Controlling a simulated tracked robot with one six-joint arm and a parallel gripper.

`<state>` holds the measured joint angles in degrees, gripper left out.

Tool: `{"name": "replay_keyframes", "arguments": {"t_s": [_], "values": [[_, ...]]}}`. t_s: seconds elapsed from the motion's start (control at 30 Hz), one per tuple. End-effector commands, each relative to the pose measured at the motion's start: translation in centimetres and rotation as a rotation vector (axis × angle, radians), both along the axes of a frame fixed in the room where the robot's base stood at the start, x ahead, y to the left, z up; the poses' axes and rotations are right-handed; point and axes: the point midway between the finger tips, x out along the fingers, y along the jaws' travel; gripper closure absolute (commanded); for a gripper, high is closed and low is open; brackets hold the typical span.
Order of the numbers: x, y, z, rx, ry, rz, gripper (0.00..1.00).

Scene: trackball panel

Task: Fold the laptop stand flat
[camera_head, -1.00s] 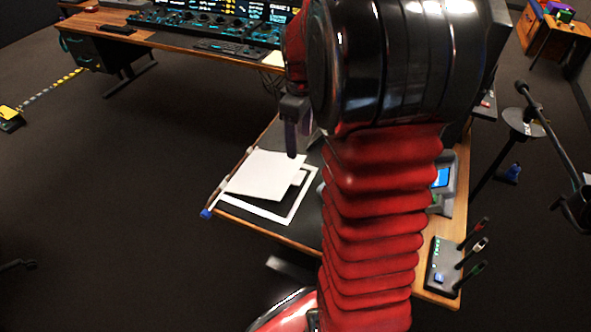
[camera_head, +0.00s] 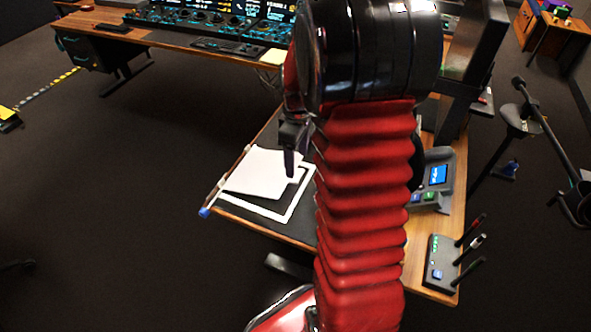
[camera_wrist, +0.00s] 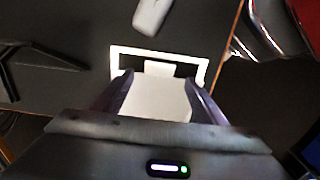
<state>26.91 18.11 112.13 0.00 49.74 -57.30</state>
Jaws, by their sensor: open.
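The laptop stand shows in the head view as a white plate (camera_head: 262,172) raised at a tilt over a flat white frame (camera_head: 262,211) on the desk's dark mat. My gripper (camera_head: 290,176) is at the right edge of the plate, and my arm hides part of that side. In the wrist view the plate (camera_wrist: 160,98) appears between the two spread fingers of my gripper (camera_wrist: 160,92), with the frame (camera_wrist: 138,53) beyond. The gripper is open. I cannot tell whether a finger touches the plate.
A pale rounded object (camera_wrist: 150,15) lies beyond the frame. A grey device with a blue screen (camera_head: 439,175) and a small box with several antennas (camera_head: 440,262) stand on the desk's right side. A console desk (camera_head: 180,40) is behind. The desk's front edge is close to the stand.

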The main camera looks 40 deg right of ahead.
Motion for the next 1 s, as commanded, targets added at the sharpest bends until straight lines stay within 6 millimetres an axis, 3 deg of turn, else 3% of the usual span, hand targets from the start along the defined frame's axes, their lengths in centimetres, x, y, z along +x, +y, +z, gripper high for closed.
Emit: {"name": "replay_keyframes", "arguments": {"t_s": [0.2, 0.4, 0.73, 1.0], "values": [[-0.1, 0.0, -3.3, 0.002, 0.003, 0.0, 0.34], [0.0, 0.0, -4.9, 0.0, 0.001, 0.0, 0.34], [0.0, 0.0, -5.1, 0.0, 0.0, 0.001, 0.35], [0.0, 0.1, -5.1, 0.0, 0.0, 0.001, 0.54]]}}
